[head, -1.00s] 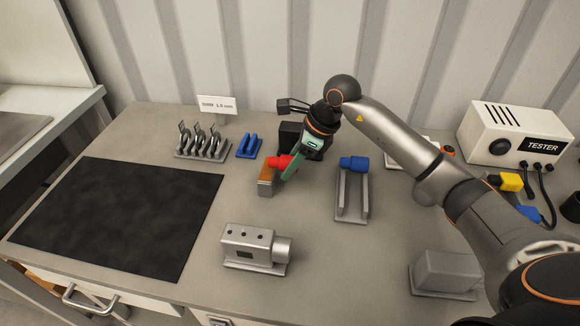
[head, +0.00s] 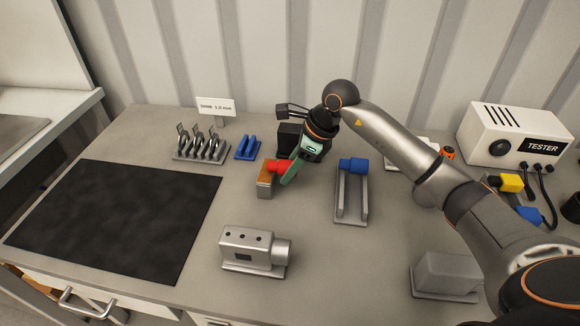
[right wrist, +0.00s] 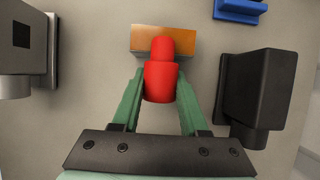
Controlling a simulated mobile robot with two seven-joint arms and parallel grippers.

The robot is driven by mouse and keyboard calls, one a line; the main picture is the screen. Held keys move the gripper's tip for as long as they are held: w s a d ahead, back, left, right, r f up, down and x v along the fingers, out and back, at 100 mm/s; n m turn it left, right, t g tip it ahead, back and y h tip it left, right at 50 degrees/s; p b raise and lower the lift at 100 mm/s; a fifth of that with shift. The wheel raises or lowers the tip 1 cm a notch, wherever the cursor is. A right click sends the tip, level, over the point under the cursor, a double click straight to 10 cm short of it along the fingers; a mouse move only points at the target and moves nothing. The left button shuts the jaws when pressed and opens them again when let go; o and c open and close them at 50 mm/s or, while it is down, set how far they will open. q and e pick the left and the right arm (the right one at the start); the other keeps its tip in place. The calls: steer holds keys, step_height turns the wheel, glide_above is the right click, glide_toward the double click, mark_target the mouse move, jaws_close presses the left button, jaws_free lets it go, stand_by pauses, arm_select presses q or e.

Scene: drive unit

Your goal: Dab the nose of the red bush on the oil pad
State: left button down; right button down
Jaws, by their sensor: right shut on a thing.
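The red bush (head: 277,166) is held between the green fingers of my right gripper (head: 289,171), which is shut on it. In the right wrist view the bush (right wrist: 160,82) sits between both fingertips (right wrist: 160,92), with its narrower nose pointing away from the gripper. The oil pad, an orange-brown block (head: 265,186), stands on the bench at the bush's nose. In the right wrist view the nose overlaps the pad's face (right wrist: 140,38); whether they touch I cannot tell. My left gripper is not in view.
A black block (head: 289,139) stands close behind the right gripper. A grey cradle with a blue part (head: 352,164) is to the right. A grey metal housing (head: 253,250) is in front. A blue rack (head: 247,147) and a dark mat (head: 110,215) lie to the left.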

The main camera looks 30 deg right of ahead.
mark_target(283, 162)
steer(key=shift+f, duration=0.2)
stand_by(0.4)
steer(key=shift+r+p, duration=1.7)
steer(key=shift+r, duration=0.9)
